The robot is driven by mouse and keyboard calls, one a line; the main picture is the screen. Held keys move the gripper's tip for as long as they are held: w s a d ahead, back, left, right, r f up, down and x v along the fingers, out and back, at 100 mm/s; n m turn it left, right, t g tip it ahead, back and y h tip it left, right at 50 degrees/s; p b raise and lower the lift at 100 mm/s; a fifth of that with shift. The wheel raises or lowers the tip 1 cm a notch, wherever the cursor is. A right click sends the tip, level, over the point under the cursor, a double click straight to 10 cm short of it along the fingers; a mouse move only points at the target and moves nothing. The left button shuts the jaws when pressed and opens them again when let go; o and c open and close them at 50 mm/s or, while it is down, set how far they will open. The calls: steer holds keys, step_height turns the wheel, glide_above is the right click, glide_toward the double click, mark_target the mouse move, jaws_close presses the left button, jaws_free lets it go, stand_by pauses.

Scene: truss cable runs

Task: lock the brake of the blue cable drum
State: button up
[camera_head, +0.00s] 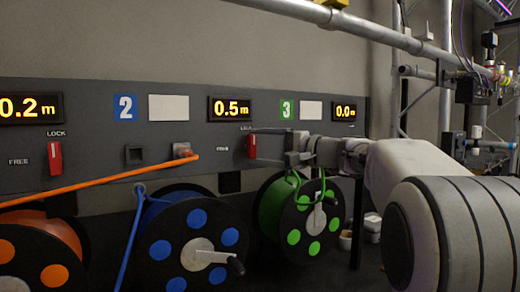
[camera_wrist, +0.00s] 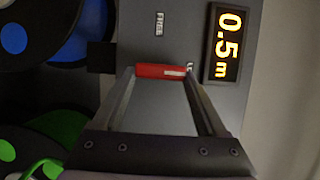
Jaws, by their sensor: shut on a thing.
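The blue cable drum (camera_head: 205,250) hangs under the panel below the blue "2" label, with blue discs on a black flange and a crank. Its red brake lever (camera_head: 251,146) is on the panel below the 0.5 m display, upright and in line with the partly hidden LOCK label. FREE is to its left. My gripper (camera_head: 256,146) reaches in from the right and is shut on this lever. In the wrist view the red lever (camera_wrist: 160,71) lies between the fingertips, its white-marked end toward the LOCK lettering.
An orange drum (camera_head: 40,250) with its own red lever (camera_head: 55,158) is at the left. A green drum (camera_head: 300,218) hangs just below my gripper. An orange cable (camera_head: 100,180) crosses the panel to a socket. A metal pipe (camera_head: 360,28) runs overhead.

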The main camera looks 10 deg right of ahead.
stand_by(0.3)
steer(key=o, duration=1.3)
steer(key=v, duration=1.7)
steer(key=shift+d+p, duration=0.2)
steer(key=shift+p, duration=0.15)
steer(key=shift+s+f, duration=0.1)
